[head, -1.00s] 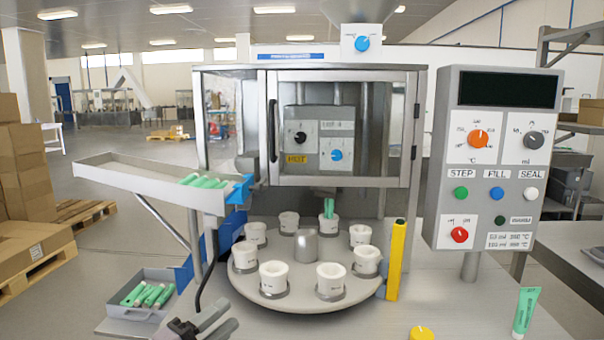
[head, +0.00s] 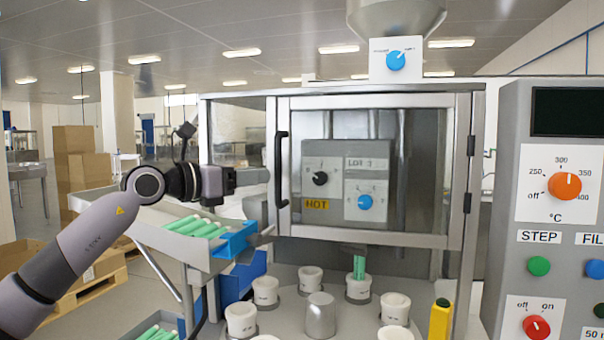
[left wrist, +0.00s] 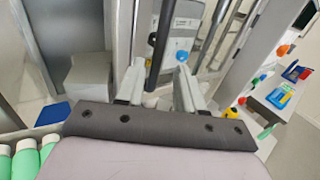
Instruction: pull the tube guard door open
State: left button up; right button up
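The tube guard door (head: 372,240) is a metal-framed clear panel on the front of the machine and looks closed. Its black vertical handle (head: 281,170) is on its left edge; dark hinges show on its right edge. My left gripper (head: 258,176) is level with the handle, just to its left, pointing right. In the left wrist view my left gripper (left wrist: 158,80) has its two fingers spread and nothing held. The black handle (left wrist: 160,38) shows beyond and between the fingertips; contact cannot be made out. My right gripper is not in view.
A sloped tray (head: 85,202) with green tubes and a blue end lies below my left arm. White cups (head: 241,320) stand on the turntable below the door. A yellow post (head: 440,322) and the control panel (head: 510,190) are at the right.

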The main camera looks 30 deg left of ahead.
pick_arm(q)
jog(key=p, duration=0.3)
send_over(278, 198)
jog(key=shift+w+a+r, duration=0.2)
jog(key=shift+w, duration=0.15)
grip_shut()
